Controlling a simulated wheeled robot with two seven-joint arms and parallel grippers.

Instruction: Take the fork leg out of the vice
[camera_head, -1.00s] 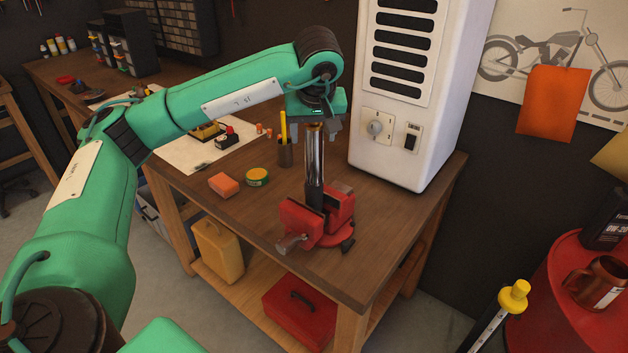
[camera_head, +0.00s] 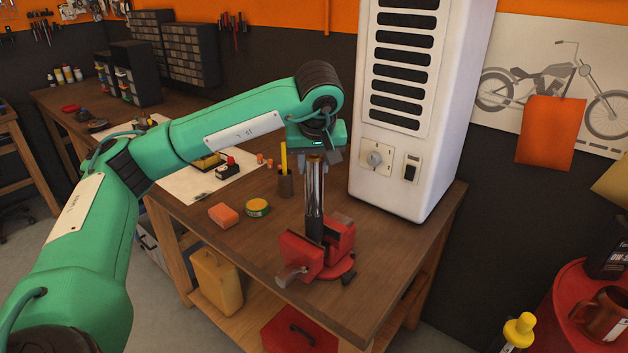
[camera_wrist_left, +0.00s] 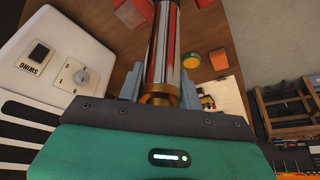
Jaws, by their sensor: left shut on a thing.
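The fork leg (camera_head: 314,188) is a chrome tube with a dark lower part, standing upright over the bench. Its lower end is between the jaws of the red vice (camera_head: 335,262); whether the jaws grip it is unclear. My left gripper (camera_head: 314,156) is shut on the top of the fork leg from above. In the left wrist view the chrome tube (camera_wrist_left: 164,45), with a brass-coloured end, lies between the two fingers (camera_wrist_left: 160,90). Part of the red vice (camera_wrist_left: 130,13) shows at that view's top edge. My right gripper is in neither view.
A white heater-like cabinet (camera_head: 408,110) stands close right of the gripper. A pen cup (camera_head: 285,183), a green-yellow tin (camera_head: 257,207) and an orange block (camera_head: 223,215) are on the wooden bench (camera_head: 395,255). A red drum (camera_head: 575,310) stands at right.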

